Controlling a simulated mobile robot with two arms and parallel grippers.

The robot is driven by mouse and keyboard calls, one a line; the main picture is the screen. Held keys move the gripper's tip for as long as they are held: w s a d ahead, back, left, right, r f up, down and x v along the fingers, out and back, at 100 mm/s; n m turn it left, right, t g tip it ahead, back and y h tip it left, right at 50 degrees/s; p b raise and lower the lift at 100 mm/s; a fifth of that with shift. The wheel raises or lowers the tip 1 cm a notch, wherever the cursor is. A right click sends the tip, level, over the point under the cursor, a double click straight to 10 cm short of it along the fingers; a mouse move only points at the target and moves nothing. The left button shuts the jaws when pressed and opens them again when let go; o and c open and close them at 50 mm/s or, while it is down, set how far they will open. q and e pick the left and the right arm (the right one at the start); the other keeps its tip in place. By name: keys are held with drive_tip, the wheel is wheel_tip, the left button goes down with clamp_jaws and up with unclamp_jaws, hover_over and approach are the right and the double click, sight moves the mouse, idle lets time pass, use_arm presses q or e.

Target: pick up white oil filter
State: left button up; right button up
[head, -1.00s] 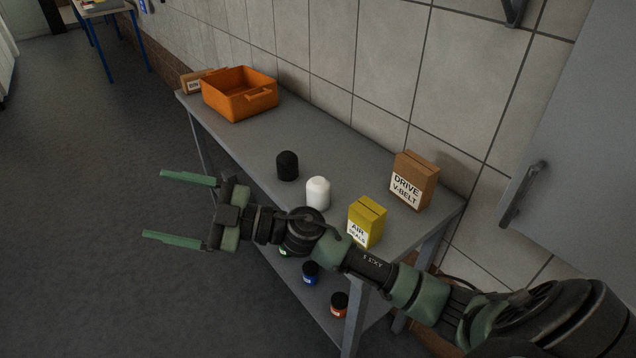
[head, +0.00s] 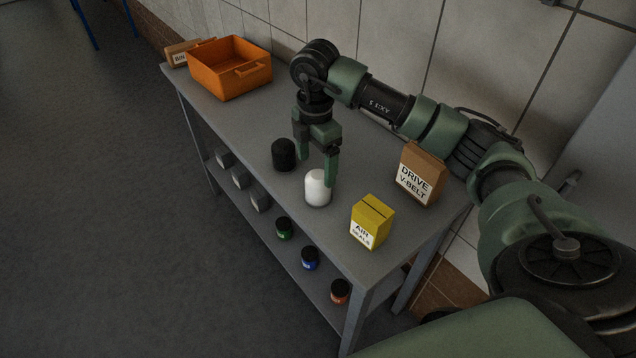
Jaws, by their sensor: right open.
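The white oil filter (head: 316,188) stands upright on the grey table, left of the yellow box. My right gripper (head: 317,172) points down over the table with its fingers apart, just behind and above the filter. One finger comes down at the filter's right upper side, and the other hangs between the filter and the black filter. I cannot tell whether either finger touches the white filter. My left gripper is not in view.
A black filter (head: 284,154) stands close behind-left of the white one. A yellow box (head: 372,222) and a brown drive belt box (head: 419,175) stand to the right. An orange crate (head: 229,68) is at the table's far end. Small jars and grey blocks sit on the lower shelf.

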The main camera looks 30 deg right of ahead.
sight(318, 174)
drive_tip(key=f, duration=0.2)
drive_tip(key=f+p, duration=0.1)
drive_tip(key=f, duration=0.1)
drive_tip(key=shift+w+d, duration=0.1)
drive_tip(key=shift+d, duration=0.3)
drive_tip(key=shift+f, duration=0.5)
drive_tip(key=c, duration=0.4)
clamp_jaws()
drive_tip(key=shift+r, duration=0.1)
